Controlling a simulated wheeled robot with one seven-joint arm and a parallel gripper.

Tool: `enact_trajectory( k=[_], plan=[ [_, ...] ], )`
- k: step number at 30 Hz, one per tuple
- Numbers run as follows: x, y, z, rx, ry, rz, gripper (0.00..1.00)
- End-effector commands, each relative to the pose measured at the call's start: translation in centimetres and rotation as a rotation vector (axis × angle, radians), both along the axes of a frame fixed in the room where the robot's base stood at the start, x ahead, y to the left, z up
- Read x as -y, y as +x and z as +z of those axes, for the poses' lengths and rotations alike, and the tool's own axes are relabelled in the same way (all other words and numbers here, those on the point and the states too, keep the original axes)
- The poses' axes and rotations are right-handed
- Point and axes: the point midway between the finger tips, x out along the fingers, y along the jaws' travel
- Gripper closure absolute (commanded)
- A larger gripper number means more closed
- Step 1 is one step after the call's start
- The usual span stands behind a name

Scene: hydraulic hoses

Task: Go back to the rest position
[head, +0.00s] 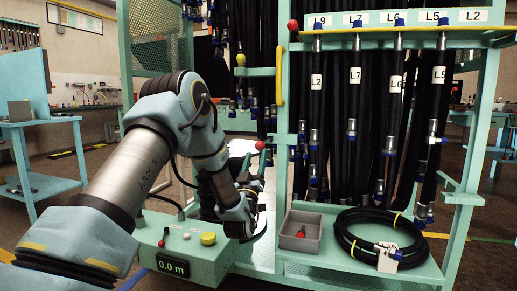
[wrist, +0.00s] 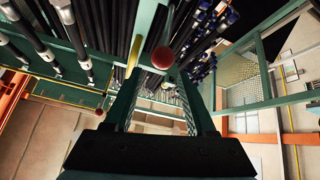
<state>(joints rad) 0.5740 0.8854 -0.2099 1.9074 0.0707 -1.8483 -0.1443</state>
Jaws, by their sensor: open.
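My gripper (wrist: 157,80) shows in the wrist view with its two fingers apart and nothing held between them. In the head view my arm bends over the green control box (head: 185,255), and my wrist hangs low just left of the hose rack's shelf; the fingers are hard to make out there. A red ball-shaped knob (wrist: 162,57) appears beyond the fingers in the wrist view. Black hoses (head: 355,110) hang in the rack under labels L9, L7, L6, L5 and L2.
The rack's shelf (head: 345,262) holds a grey bin (head: 300,232) with a red item and a coiled black hose (head: 349,243) with yellow ties and a white tag. Rack posts stand close to my wrist. A blue-green table (head: 40,122) is at left, with open floor between.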

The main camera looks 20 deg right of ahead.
Motion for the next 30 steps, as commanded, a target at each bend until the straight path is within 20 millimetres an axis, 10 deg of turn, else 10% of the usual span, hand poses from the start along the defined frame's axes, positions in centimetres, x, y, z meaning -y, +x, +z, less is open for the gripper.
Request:
enact_trajectory(
  k=[22,30],
  plan=[
    [-1.0,-1.0,-1.0,-0.004,0.007,0.002,0.44],
    [-4.5,3.2,-2.3,-0.206,0.266,0.068,0.44]
  ],
)
